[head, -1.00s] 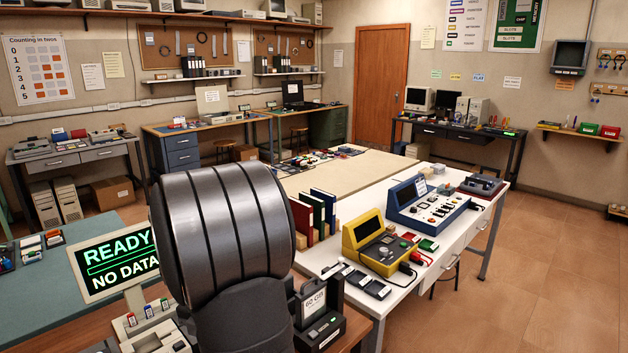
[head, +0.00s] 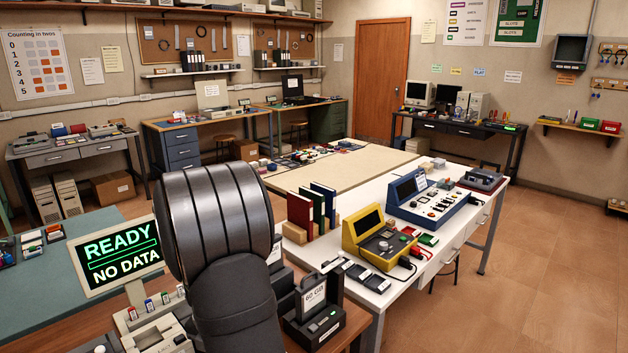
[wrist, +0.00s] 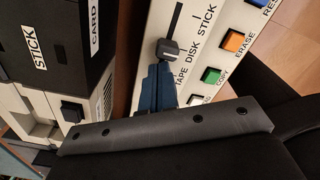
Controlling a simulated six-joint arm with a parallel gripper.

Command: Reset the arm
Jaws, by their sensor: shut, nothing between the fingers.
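My gripper (wrist: 157,86) shows in the wrist view as narrow blue fingertips held together, with nothing seen between them. They are over a white panel (wrist: 146,22), close to a dark slider knob (wrist: 168,50); I cannot tell whether they touch it. The slider is labelled TAPE, DISK and STICK, and the knob is beside DISK. To its right are a green COPY button (wrist: 210,75), an orange ERASE button (wrist: 236,40) and a partly cut-off blue button (wrist: 262,4). In the head view my dark arm hides the gripper and the panel.
A black unit labelled STICK and CARD (wrist: 60,35) is left of the panel. In the head view a READY NO DATA screen (head: 116,256) stands left of my arm. A black 60 GB stand (head: 314,318), a yellow device (head: 375,245) and a blue console (head: 435,207) are to the right.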

